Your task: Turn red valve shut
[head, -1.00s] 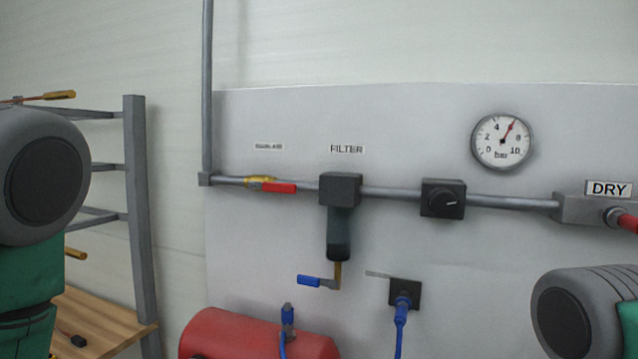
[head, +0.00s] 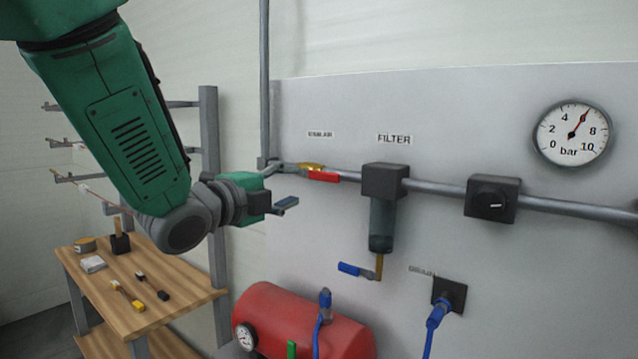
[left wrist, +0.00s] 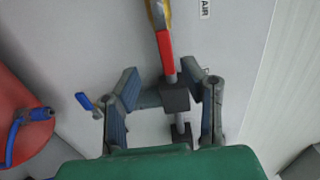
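The red valve handle (head: 319,175) lies along the grey pipe on the wall panel, beside the valve's yellow body (head: 309,167) and left of the filter. It also shows in the left wrist view (left wrist: 165,52), just beyond my fingers. My left gripper (head: 284,187) is just left of the valve in the head view, apart from the handle. In the left wrist view my left gripper (left wrist: 160,74) is open, its two fingers spread with nothing held between them. My right gripper is out of view.
The filter (head: 383,205) with a blue lever (head: 349,269) hangs right of the valve. A black regulator knob (head: 492,198) and pressure gauge (head: 572,133) are farther right. A red tank (head: 290,325) stands below. A wooden bench (head: 190,293) is at left.

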